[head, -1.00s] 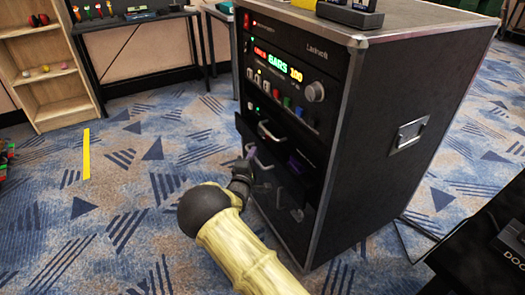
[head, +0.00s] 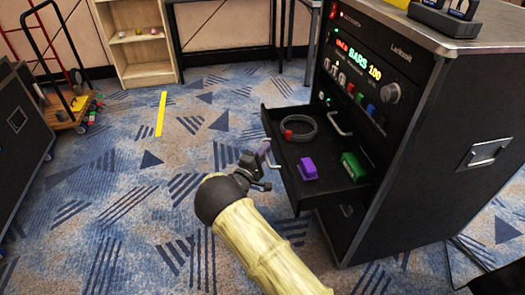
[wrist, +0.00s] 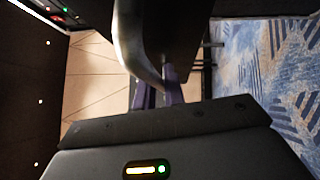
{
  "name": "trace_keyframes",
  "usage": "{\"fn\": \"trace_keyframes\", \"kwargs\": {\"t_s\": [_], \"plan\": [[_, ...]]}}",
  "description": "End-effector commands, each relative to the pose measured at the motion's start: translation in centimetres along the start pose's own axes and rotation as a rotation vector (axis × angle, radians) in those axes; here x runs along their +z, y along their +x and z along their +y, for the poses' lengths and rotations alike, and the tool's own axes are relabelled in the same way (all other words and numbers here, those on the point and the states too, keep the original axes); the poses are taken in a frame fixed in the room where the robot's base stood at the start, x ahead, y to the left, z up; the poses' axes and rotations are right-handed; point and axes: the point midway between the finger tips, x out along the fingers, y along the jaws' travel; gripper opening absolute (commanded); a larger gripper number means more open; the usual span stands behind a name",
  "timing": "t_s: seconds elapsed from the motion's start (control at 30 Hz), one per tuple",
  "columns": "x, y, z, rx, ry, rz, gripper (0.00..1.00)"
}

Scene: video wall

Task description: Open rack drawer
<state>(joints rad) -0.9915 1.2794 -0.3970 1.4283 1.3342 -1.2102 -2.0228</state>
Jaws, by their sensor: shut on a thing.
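The rack drawer (head: 328,170) is pulled well out from the front of the black rack case (head: 425,140). Inside it lie a coiled dark cable with a red tag (head: 299,128), a purple block (head: 307,168) and a green block (head: 353,167). My gripper (head: 265,153) is at the middle of the drawer's front and shut on the drawer handle. In the wrist view the curved metal handle (wrist: 138,50) passes by the purple fingertips (wrist: 172,88). The exact contact is partly hidden.
A second metal handle (head: 339,124) is on the rack, behind the drawer. A wooden shelf (head: 135,45) stands at the back. The carpet left of the drawer is clear.

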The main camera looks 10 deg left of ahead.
Motion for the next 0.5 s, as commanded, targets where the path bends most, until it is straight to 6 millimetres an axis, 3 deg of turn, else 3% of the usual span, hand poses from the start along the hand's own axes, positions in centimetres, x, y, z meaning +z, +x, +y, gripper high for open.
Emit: {"fn": "trace_keyframes", "kwargs": {"t_s": [0.47,0.5], "plan": [[0.02,-0.03,-0.17,-0.004,-0.001,-0.008,0.00],[0.00,-0.06,-0.17,-0.004,-0.001,-0.007,0.17]]}}
